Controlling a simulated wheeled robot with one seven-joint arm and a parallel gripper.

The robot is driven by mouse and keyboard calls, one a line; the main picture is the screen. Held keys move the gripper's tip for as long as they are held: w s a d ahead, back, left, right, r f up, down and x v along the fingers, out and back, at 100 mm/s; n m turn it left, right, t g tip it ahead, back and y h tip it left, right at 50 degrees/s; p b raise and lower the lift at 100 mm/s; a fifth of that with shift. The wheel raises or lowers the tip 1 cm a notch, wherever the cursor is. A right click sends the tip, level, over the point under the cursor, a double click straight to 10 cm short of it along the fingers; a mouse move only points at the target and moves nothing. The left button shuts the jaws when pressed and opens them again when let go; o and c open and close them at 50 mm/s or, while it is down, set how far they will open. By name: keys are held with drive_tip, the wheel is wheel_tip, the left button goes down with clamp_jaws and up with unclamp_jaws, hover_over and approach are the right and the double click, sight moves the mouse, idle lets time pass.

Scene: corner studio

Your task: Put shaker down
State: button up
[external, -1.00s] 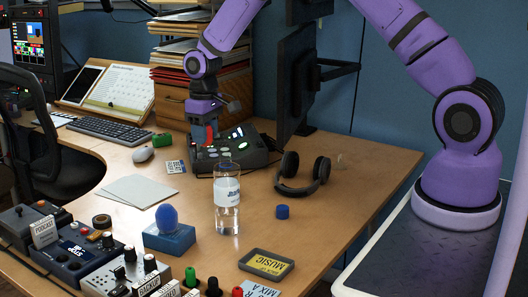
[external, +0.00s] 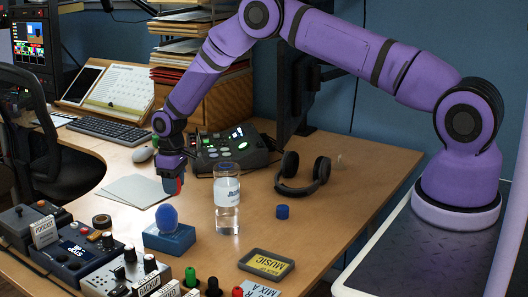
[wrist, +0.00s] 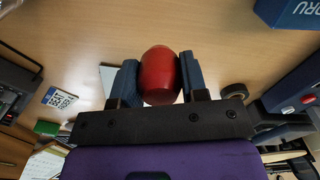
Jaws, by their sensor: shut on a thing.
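The shaker is a red egg shape. In the wrist view the red shaker (wrist: 160,75) sits between the two blue-grey fingers of my gripper (wrist: 158,82). My gripper is shut on it, one finger on each side. In the external view my gripper (external: 172,184) points down low over the desk (external: 255,238), and only a little red of the shaker shows between the fingers. I cannot tell whether the shaker touches the desk.
A blue block (external: 168,243) with a blue egg (external: 166,217) stands just in front of my gripper. A water bottle (external: 227,208) stands to the right. White paper sheets (external: 132,191) lie left.

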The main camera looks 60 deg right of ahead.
drive_tip(key=shift+f, duration=2.75)
drive_tip(key=o, duration=0.9)
drive_tip(key=shift+f, duration=0.1)
